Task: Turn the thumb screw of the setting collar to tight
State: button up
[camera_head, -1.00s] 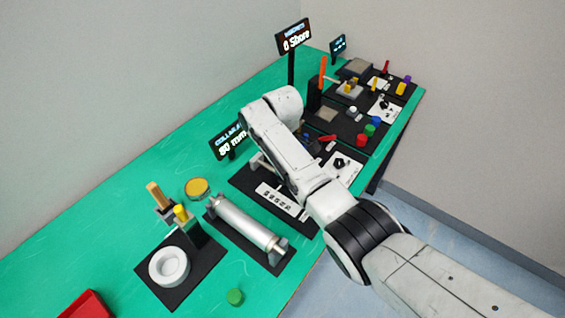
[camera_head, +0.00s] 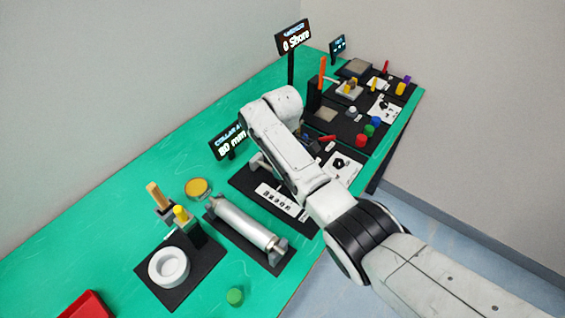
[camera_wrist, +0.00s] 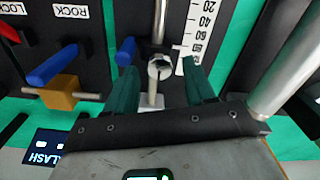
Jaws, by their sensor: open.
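In the wrist view my gripper (camera_wrist: 160,68) is open, with its two green fingers apart on either side of a round metal piece (camera_wrist: 160,67) at the near end of a rod (camera_wrist: 160,22). A pale stand (camera_wrist: 151,101) is below it. A small blue handle (camera_wrist: 127,51) lies just left of the rod, close to the left fingertip; I cannot tell whether it is the thumb screw. There my arm hides my gripper.
A display reading 80 mm (camera_head: 229,141) stands behind the collar station. A silver cylinder (camera_head: 243,224) lies nearby; it shows at right in the wrist view (camera_wrist: 292,68). A blue lever with an orange block (camera_wrist: 62,92) is at left.

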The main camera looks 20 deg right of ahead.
notch_tip(320, 180, up, 11)
jog(key=b, duration=0.1)
dwell(0.4)
jog(key=shift+f, duration=0.25)
